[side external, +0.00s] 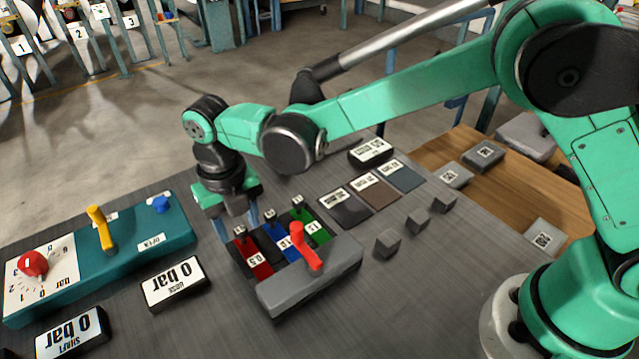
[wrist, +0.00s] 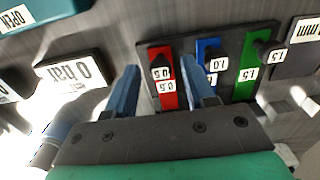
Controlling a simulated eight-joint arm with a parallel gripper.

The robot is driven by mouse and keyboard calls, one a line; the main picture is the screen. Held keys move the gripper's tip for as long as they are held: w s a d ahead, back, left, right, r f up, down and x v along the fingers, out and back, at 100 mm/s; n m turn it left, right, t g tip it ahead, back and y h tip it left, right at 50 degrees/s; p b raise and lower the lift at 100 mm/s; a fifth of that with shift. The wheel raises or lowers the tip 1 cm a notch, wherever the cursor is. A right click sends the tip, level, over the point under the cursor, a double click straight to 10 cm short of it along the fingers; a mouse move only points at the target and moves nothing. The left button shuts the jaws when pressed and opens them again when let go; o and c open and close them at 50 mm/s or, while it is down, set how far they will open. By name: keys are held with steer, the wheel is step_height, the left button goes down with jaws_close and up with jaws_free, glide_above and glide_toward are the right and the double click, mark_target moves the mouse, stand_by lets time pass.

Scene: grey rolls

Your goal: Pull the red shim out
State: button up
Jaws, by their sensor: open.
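The red shim (side external: 256,262), marked 0.5, lies in the leftmost slot of a dark holder with a grey front block (side external: 310,283). The blue shim (side external: 275,247) and the green shim (side external: 316,232) lie beside it. My gripper (side external: 238,226) is open, pointing down at the red shim's far end. In the wrist view my gripper (wrist: 160,70) has one finger left of the red shim (wrist: 168,97) and one to its right, near the blue shim (wrist: 207,50). The red shim's dark tab shows between the fingers. I cannot tell their height relative to the tab.
At left are a teal panel (side external: 125,262) with a red knob and yellow lever, and a black 0 bar display (side external: 173,284). Small grey blocks (side external: 387,243) and flat dark plates (side external: 375,190) lie to the right.

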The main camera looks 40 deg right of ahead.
steer(key=shift+r, duration=2.7)
steer(key=shift+d+r, duration=0.1)
steer(key=shift+d, duration=0.05)
steer(key=s+d+r+m+t+y, duration=0.1)
steer(key=d+r+m, duration=0.2)
steer(key=d+m, duration=0.4)
steer(key=s+d+r+m+t, duration=0.1)
steer(key=d+r+m+t, duration=0.2)
steer(key=m, duration=0.6)
steer(key=s+d+m+t, duration=0.1)
steer(key=s+d+m, duration=0.2)
steer(key=d+m, duration=0.3)
steer(key=s+d+f+m+t+h, duration=0.1)
steer(key=s+d+m, duration=0.3)
steer(key=m, duration=1)
steer(key=shift+s+d+f+t, duration=0.2)
steer(key=shift+d+t, duration=0.4)
steer(key=shift+d, duration=0.55)
